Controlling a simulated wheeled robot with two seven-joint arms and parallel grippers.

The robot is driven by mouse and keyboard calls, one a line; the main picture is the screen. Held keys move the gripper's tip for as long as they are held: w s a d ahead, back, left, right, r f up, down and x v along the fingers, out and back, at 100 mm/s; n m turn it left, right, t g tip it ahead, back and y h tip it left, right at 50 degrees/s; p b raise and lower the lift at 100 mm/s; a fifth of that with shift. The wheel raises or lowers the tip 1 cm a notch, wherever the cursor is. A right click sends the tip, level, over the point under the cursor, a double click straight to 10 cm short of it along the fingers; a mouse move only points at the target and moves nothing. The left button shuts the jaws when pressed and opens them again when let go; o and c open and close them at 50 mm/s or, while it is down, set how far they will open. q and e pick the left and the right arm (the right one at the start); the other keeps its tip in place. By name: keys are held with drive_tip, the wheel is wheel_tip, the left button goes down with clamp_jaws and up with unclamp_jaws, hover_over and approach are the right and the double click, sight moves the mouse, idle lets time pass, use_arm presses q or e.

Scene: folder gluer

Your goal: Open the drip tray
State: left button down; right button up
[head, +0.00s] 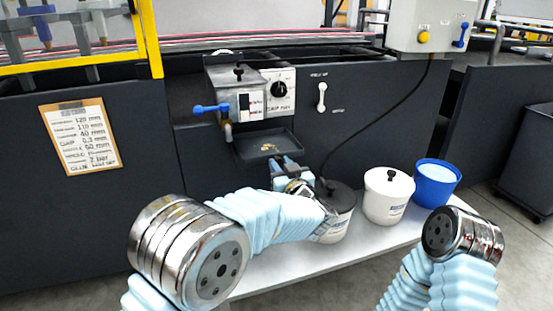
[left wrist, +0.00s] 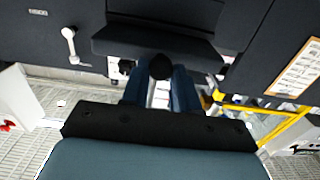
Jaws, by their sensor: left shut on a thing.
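The drip tray (head: 252,153) is a shallow dark tray on the machine's front below the glue unit, with a little pale residue inside. It also shows as a dark slab in the left wrist view (left wrist: 118,42). My left gripper (head: 285,162) is at the tray's front edge. In the left wrist view, the blue fingers of my left gripper (left wrist: 160,82) are shut on a round black knob (left wrist: 160,66) at the tray's front. The knob is hidden in the head view. Only part of my right arm shows at lower right; its gripper is out of view.
The glue unit (head: 248,88) with a blue-handled valve (head: 211,109) is above the tray. A dark-lidded pot (head: 340,190), a white pot (head: 387,196) and a blue tub (head: 435,184) stand on the pale bench (head: 285,275) below. A white lever (head: 322,97) is right of the unit.

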use_arm(q)
drive_tip(key=v, duration=1)
drive_tip(key=shift+p, duration=0.4)
drive_tip(key=shift+s, duration=0.1)
drive_tip(key=c, duration=0.9)
unclamp_jaws()
drive_tip(key=shift+o, duration=0.2)
drive_tip(key=v, duration=1.3)
drive_tip(key=shift+s, duration=0.35)
drive_tip(key=shift+d, duration=0.15)
